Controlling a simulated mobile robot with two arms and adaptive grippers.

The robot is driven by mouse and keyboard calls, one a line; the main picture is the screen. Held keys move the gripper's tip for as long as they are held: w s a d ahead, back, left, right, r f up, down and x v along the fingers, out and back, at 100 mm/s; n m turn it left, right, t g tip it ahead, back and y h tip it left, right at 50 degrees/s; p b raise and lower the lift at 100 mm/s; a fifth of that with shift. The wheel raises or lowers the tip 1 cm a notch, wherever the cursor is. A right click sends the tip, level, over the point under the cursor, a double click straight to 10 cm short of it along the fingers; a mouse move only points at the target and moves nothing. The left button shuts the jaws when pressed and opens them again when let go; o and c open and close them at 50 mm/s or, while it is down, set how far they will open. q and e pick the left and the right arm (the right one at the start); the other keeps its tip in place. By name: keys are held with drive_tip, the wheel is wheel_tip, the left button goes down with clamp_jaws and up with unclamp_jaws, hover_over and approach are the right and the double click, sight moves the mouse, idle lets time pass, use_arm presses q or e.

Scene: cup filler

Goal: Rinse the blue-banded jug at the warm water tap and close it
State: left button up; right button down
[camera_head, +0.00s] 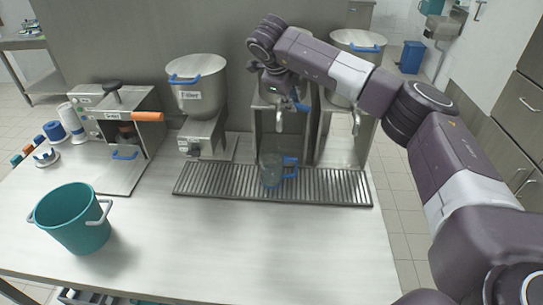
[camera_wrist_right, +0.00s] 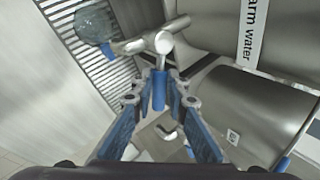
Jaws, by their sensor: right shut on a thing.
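The clear jug (camera_head: 269,172) with a blue handle stands upright on the drip grate (camera_head: 215,188), below the middle dispenser's spout. Its band is hard to make out. In the wrist view the jug (camera_wrist_right: 96,24) is at the upper left, near the metal spout of the warm water tap (camera_wrist_right: 135,45). My right gripper (camera_wrist_right: 160,100) is shut on the blue tap handle (camera_wrist_right: 159,88). In the head view my right gripper (camera_head: 290,100) is at the front of the middle dispenser and partly hides the tap. I cannot tell whether water is running. My left gripper is not in view.
A teal bucket (camera_head: 72,222) stands at the front left of the table. A machine with an orange handle (camera_head: 147,117) and a steel hopper (camera_head: 197,88) stand left of the tap. Another dispenser (camera_head: 345,140) is on the right. The table's front middle (camera_head: 220,250) is clear.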

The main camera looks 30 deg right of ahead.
drive_tip(key=shift+r, duration=0.1)
drive_tip(key=shift+w+d+n+t+y, duration=0.15)
drive_tip(key=shift+d+n+t+y, duration=0.35)
drive_tip(key=shift+n, duration=0.6)
drive_tip(key=shift+w+d+n+t+y, duration=0.1)
drive_tip(key=shift+w+n+t+y, duration=0.15)
drive_tip(key=shift+n, duration=0.35)
drive_tip(key=shift+d+n+y, duration=0.25)
drive_tip(key=shift+n, duration=0.35)
drive_tip(key=shift+w+t, duration=0.1)
drive_tip(key=shift+t, duration=0.15)
drive_tip(key=shift+r+n+y, duration=0.15)
drive_tip(key=shift+n+y, duration=0.15)
drive_tip(key=shift+n, duration=0.2)
drive_tip(key=c, duration=2.1)
unclamp_jaws()
drive_tip(key=shift+w, duration=0.1)
drive_tip(key=o, duration=0.3)
drive_tip(key=shift+w+d+f, duration=0.1)
drive_tip(key=shift+f, duration=0.1)
